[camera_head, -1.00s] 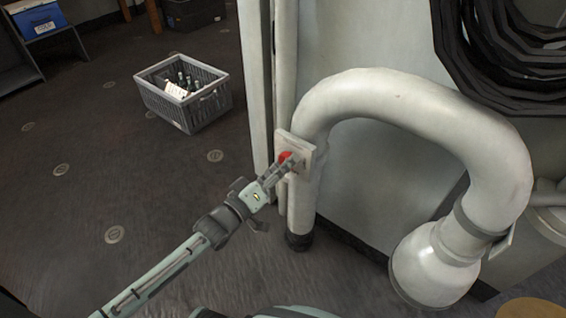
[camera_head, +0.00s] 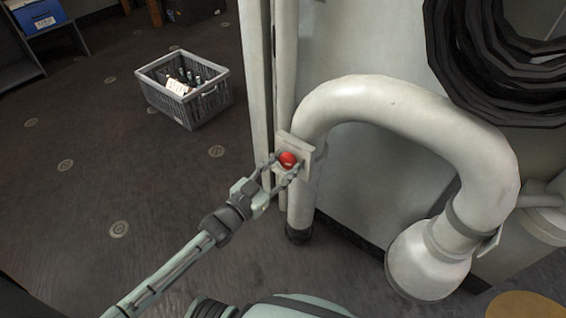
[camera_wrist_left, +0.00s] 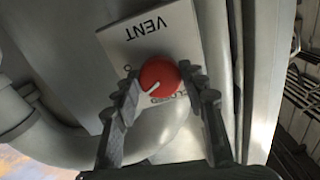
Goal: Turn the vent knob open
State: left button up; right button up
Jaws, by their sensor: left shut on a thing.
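The red round vent knob (camera_head: 288,160) sits on a pale square plate (camera_head: 309,152) fixed beside the large white curved pipe. My left gripper (camera_head: 285,165) has one finger on each side of the knob and is shut on it. In the left wrist view the knob (camera_wrist_left: 160,76) shows a white pointer line towards the lower left. The plate (camera_wrist_left: 165,32) there reads VENT upside down, with a CLOSED label below the knob. Another label to the knob's left is mostly hidden by a finger. My right gripper is not in view.
The white pipe (camera_head: 400,98) arches to the right of the knob. Black coiled hose (camera_head: 470,70) hangs at the upper right. A grey crate (camera_head: 205,104) with bottles stands on the floor behind left, and a blue box (camera_head: 38,17) is at the far left. Open floor lies between.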

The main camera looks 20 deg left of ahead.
pick_arm(q)
jog(key=m, duration=0.5)
jog(key=shift+m, duration=0.4)
dwell(0.3)
jog(key=o, duration=1.2)
jog(key=shift+c, duration=0.2)
jog(key=v, duration=1.2)
jog(key=s+a+f+n+g+y, duration=0.2)
jog(key=a+f+n+g+y, duration=0.4)
jog(key=f, duration=0.3)
jog(key=s+f+n+g+y, duration=0.1)
jog(key=s+f+n+g, duration=0.2)
jog(key=s+g, duration=0.4)
jog(key=s, duration=0.5)
jog(key=shift+f+g+y, duration=0.2)
jog(key=shift+g+y, duration=0.1)
jog(key=shift+g, duration=0.1)
